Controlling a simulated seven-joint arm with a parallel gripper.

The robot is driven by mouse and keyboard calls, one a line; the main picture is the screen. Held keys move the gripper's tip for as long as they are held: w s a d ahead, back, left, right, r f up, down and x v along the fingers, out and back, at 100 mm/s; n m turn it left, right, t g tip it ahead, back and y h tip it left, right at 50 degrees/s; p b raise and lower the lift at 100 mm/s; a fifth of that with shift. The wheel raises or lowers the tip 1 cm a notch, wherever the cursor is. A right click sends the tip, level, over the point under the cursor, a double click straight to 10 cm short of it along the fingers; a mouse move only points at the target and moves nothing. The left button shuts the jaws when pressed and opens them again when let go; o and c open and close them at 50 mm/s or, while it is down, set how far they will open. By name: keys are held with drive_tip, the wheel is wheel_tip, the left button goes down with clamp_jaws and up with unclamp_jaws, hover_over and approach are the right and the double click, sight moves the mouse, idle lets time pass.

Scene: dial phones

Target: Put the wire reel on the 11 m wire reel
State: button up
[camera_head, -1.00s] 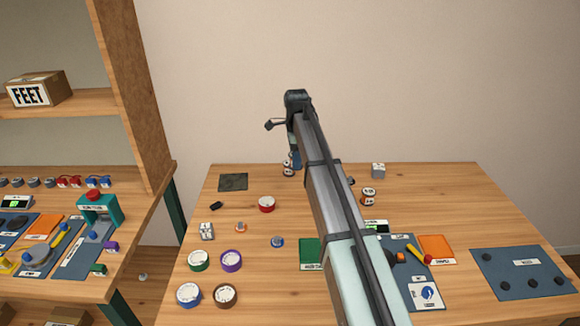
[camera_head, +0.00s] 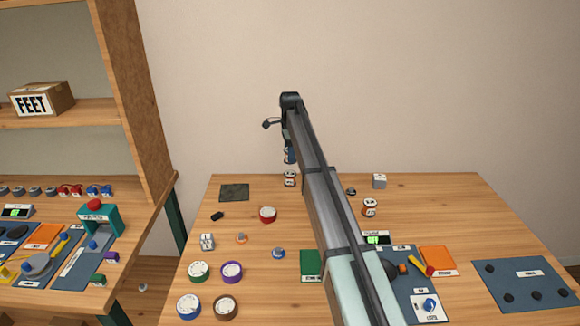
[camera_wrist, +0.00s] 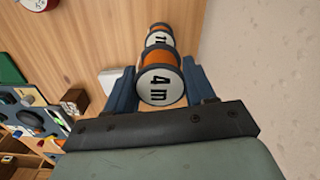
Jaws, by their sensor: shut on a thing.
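My gripper (camera_wrist: 162,88) is shut on a small wire reel (camera_wrist: 160,82) with orange wire, dark rims and a white face marked "4 m". Its blue fingers grip the sides. A second reel (camera_wrist: 159,38) with orange wire lies beyond it in the wrist view, its white label partly hidden but showing "11". In the head view my gripper (camera_head: 290,154) is above this reel (camera_head: 290,179), which stands near the table's back edge. A gap seems to separate them. The held reel is hard to make out in the head view.
A dark square mat (camera_head: 234,192) lies at the left. A blue board (camera_head: 522,283) lies at the right.

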drive_tip(key=shift+f, duration=2.75)
drive_tip(key=shift+f, duration=0.15)
drive_tip(key=o, duration=1.1)
wheel_tip(320, 180, up, 12)
drive_tip(key=shift+r, duration=0.15)
